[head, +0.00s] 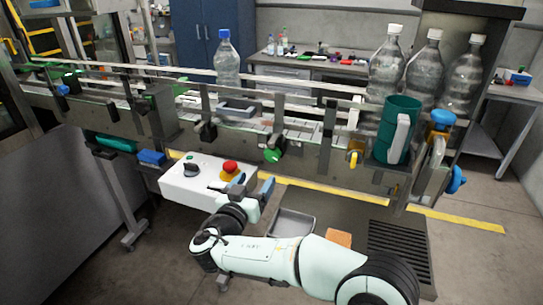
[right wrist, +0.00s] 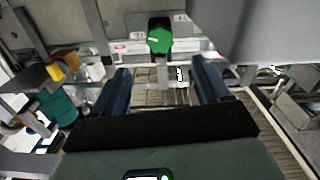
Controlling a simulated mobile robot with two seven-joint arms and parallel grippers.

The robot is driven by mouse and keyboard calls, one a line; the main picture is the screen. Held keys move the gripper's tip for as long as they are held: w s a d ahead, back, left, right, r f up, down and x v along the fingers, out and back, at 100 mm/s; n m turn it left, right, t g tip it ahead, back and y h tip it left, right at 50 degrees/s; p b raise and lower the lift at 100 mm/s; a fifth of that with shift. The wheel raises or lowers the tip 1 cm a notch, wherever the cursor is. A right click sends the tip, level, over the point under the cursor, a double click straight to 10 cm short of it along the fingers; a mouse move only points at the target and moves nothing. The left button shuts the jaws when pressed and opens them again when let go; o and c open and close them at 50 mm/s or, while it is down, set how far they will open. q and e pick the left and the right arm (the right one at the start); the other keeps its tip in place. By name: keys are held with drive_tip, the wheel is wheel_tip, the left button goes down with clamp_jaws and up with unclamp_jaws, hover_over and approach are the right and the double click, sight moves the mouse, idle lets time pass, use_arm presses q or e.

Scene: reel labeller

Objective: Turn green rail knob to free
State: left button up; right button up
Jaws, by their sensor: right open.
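The green rail knob (head: 272,156) sits on the front of the conveyor frame, below the guide rail, in the head view. In the right wrist view the green knob (right wrist: 160,40) has a round green face with a dark part behind it, ahead of my fingers. My right gripper (head: 254,185) is open and empty, below and a little left of the knob in the head view. Its two dark blue fingers (right wrist: 161,80) are apart, with clear space between them and the knob. My left gripper is not in view.
A white control box (head: 195,184) with a red emergency button (head: 230,168) stands close by my right gripper. A yellow knob (head: 353,158) and a green cylinder (head: 392,130) are farther right. A clear bottle (head: 228,65) stands on the conveyor; several large bottles are at right.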

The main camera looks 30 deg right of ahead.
sight(271, 157)
drive_tip(key=p+x, duration=0.2)
drive_tip(key=x, duration=0.9)
drive_tip(key=shift+w+d+p, duration=0.2)
drive_tip(key=shift+p, duration=0.15)
drive_tip(key=c, duration=1)
